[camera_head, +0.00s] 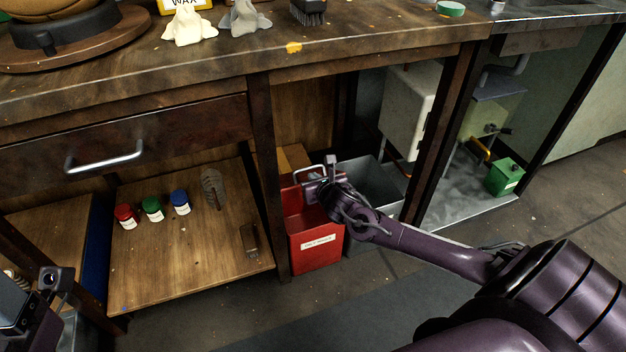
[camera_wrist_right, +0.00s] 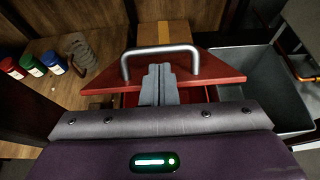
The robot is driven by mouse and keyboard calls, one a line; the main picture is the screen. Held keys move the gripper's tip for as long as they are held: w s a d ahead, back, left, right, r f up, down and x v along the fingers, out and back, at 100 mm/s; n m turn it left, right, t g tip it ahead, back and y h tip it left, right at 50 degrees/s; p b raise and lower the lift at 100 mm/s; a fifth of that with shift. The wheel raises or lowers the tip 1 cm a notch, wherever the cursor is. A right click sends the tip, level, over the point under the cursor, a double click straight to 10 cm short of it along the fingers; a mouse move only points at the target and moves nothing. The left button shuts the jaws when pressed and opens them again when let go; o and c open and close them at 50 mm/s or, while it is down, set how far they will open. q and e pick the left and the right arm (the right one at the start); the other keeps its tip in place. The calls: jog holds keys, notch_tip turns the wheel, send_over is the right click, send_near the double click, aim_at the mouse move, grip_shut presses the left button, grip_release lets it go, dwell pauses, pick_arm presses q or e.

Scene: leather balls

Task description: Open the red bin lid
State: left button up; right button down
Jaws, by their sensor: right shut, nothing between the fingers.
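The red bin (camera_head: 316,246) stands on the floor under the workbench with a white label on its front. Its red lid (camera_wrist_right: 215,78) carries a metal bar handle (camera_wrist_right: 185,49); the handle also shows in the head view (camera_head: 306,169). The lid looks tilted up, with darker red below its near edge, but my gripper hides much of it. My right gripper (camera_wrist_right: 158,70) is shut and empty, its fingertips at the handle's opening; I cannot tell if they touch. My left gripper (camera_head: 50,280) is partly in view at the lower left, apart from the bin; its jaw state is unclear.
A grey open bin (camera_head: 366,181) stands right beside the red one. A dark table leg (camera_head: 270,185) is close on the left. Paint jars (camera_head: 152,208) sit on a low wooden shelf (camera_head: 190,255). The workbench top (camera_head: 230,52) overhangs the bins. The floor in front is clear.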

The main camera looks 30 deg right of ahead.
jog(key=shift+x, duration=0.8)
jog(key=shift+w+r, duration=0.1)
jog(key=shift+r, duration=0.05)
